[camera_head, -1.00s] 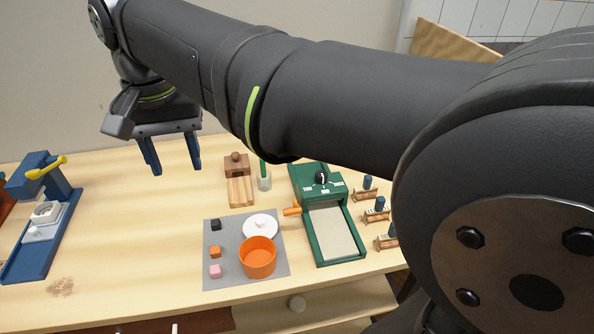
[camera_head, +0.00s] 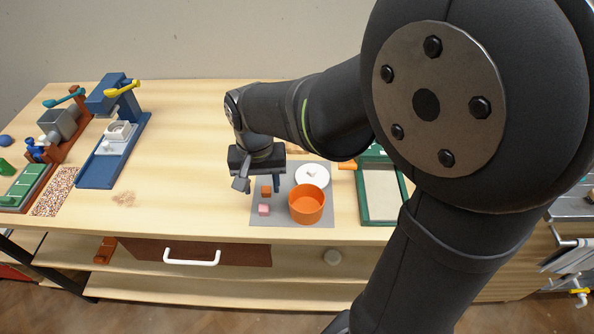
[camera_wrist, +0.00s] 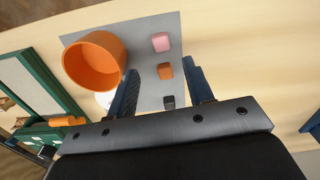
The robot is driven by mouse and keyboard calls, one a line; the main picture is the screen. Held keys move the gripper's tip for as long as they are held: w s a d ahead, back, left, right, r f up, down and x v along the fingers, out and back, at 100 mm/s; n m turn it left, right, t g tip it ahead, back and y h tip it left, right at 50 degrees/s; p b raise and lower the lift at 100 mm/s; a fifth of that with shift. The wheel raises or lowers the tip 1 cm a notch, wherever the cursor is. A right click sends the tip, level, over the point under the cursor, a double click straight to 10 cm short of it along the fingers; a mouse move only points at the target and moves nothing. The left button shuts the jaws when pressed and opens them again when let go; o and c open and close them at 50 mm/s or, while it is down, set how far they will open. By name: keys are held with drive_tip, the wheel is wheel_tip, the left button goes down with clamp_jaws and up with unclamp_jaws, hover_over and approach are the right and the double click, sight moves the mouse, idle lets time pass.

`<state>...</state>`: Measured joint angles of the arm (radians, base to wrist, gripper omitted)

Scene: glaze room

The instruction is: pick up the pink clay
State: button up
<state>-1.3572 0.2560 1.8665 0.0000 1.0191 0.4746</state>
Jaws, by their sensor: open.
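The pink clay (camera_head: 264,210) is a small block near the front edge of the grey mat (camera_head: 280,221), left of the orange pot (camera_head: 307,207). It also shows in the wrist view (camera_wrist: 161,42), beyond the fingertips. My gripper (camera_head: 262,187) is open and empty above the mat, pointing down, on the far side of the pink clay. An orange block (camera_head: 266,191) shows between the fingers in both views. A black block (camera_wrist: 169,102) shows in the wrist view nearer my palm; my gripper hides it in the head view.
A white lid (camera_head: 312,176) lies behind the pot, which stands close to the pink clay. A green framed slab device (camera_head: 383,195) stands to the right, partly behind my arm. A blue press (camera_head: 118,130) stands at the left. The table between it and the mat is mostly clear.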

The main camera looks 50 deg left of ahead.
sight(263, 207)
drive_tip(key=shift+s+f, duration=0.15)
drive_tip(key=shift+f, duration=1.8)
drive_tip(key=shift+s+f, duration=0.1)
drive_tip(key=shift+f, duration=1.85)
clamp_jaws()
drive_tip(key=shift+r, duration=0.1)
drive_tip(key=shift+r, duration=0.45)
wheel_tip(263, 207, up, 3)
drive_tip(key=shift+f, duration=0.1)
drive_tip(key=w+d+r, duration=0.7)
drive_tip(key=w+d, duration=0.1)
drive_tip(key=shift+w+d, duration=0.15)
drive_tip(key=shift+d, duration=0.05)
drive_tip(key=shift+w, duration=0.1)
